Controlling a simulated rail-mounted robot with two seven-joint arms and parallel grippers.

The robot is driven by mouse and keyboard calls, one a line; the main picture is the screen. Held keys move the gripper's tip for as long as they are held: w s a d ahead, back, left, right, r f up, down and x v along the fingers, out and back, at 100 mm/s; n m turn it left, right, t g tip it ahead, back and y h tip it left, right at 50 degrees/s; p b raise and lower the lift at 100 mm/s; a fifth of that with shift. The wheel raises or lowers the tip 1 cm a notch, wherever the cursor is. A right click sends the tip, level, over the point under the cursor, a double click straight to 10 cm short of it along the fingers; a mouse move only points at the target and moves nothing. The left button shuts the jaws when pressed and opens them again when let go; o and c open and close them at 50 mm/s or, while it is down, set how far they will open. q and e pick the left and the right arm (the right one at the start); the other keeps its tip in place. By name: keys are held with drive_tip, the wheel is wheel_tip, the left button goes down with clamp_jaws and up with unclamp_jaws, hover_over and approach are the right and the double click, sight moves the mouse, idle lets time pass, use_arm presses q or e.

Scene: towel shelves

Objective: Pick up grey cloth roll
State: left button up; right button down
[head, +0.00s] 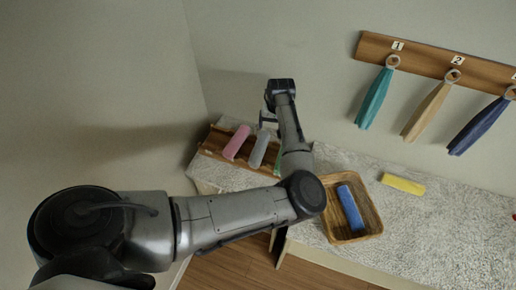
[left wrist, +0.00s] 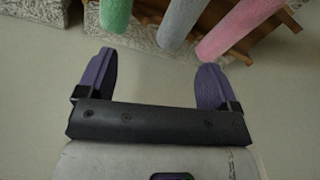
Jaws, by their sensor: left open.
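The grey cloth roll (head: 259,149) lies in a wooden rack (head: 213,144) at the back left, between a pink roll (head: 236,142) and a green roll mostly hidden behind my arm. In the left wrist view the grey roll (left wrist: 181,22) shows at the top, with the green roll (left wrist: 115,16) to its left and the pink roll (left wrist: 240,27) to its right. My left gripper (left wrist: 155,62) is open and empty, its two purple fingers apart. The grey roll is beyond the fingertips, not between them. In the head view the gripper (head: 268,119) is by the rack's far side, partly hidden. My right gripper is not in view.
A wooden basket (head: 374,217) holding a blue roll (head: 350,207) stands right of the rack on the pale textured shelf top (head: 440,226). A yellow roll (head: 403,184) lies beyond it. Teal, tan and navy towels hang from a numbered wall rail (head: 425,62).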

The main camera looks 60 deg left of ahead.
sight(262, 142)
use_arm(q)
drive_tip(key=shift+s+a+f+m+g+y+p, duration=0.15)
drive_tip(key=shift+s+a+f+m+g, duration=0.3)
drive_tip(key=shift+f, duration=1.75)
drive_tip(key=shift+s+a+f+m+g+y+p, duration=0.2)
drive_tip(key=shift+s+a+f, duration=0.5)
drive_tip(key=shift+f, duration=1.55)
drive_tip(key=shift+s+a+f+m+g+h+p, duration=0.1)
drive_tip(key=shift+s+a+f+m+g+p, duration=0.3)
drive_tip(key=shift+f, duration=1.8)
drive_tip(key=shift+s, duration=0.25)
drive_tip(key=c, duration=1)
